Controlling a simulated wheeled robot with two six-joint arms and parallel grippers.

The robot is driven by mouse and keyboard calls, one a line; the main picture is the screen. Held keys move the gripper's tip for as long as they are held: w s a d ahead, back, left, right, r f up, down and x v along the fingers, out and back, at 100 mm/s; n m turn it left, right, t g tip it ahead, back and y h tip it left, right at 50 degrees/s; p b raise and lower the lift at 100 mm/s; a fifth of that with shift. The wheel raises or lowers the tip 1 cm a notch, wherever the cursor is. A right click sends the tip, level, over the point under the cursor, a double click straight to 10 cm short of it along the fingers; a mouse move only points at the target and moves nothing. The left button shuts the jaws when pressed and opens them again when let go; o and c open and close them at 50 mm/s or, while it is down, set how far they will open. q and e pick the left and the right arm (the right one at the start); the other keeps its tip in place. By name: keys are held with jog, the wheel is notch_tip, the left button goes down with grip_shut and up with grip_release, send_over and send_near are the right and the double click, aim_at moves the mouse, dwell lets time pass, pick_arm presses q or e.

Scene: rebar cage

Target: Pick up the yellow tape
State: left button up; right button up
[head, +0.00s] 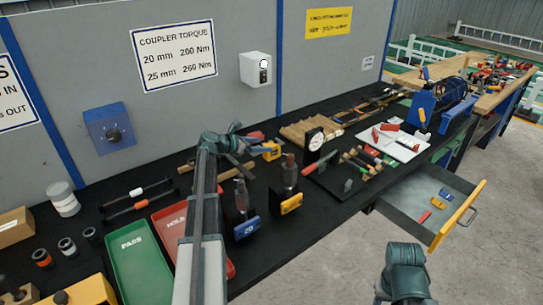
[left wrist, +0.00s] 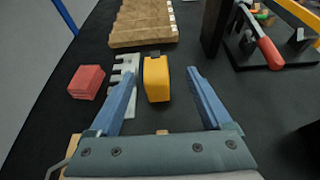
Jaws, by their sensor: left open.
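The yellow tape (head: 271,151), a small yellow case, stands on the black bench near the wall side. In the left wrist view the yellow tape (left wrist: 156,79) is upright between my two blue fingers, with a visible gap to each. It is nearer the left finger in that picture. My left gripper (head: 249,142) is open and empty, reaching over the bench toward the tape. A teal part of my right arm shows at the bottom right of the head view; its gripper is out of the picture.
A red block (left wrist: 87,82) and a pale notched piece (left wrist: 124,68) lie left of the tape. A wooden block rack (left wrist: 143,24) stands beyond. A red-handled clamp (left wrist: 264,45) lies right. Couplers on stands (head: 290,178) are near my arm. A drawer (head: 451,222) is open.

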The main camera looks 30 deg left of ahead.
aim_at(269, 145)
pick_arm(q)
jog(key=shift+w+d+f, duration=0.2)
jog(key=shift+w+d, duration=0.05)
jog(key=shift+w, duration=0.3)
jog(key=b+x, duration=0.1)
jog(key=x, duration=0.2)
jog(key=a+b+x, duration=0.1)
jog(key=shift+w+d+f+b, duration=0.2)
jog(key=shift+w+f+b, duration=0.15)
jog(key=shift+w+f, duration=0.1)
jog(key=shift+w+d, duration=0.1)
jog(key=shift+w, duration=0.05)
grip_shut()
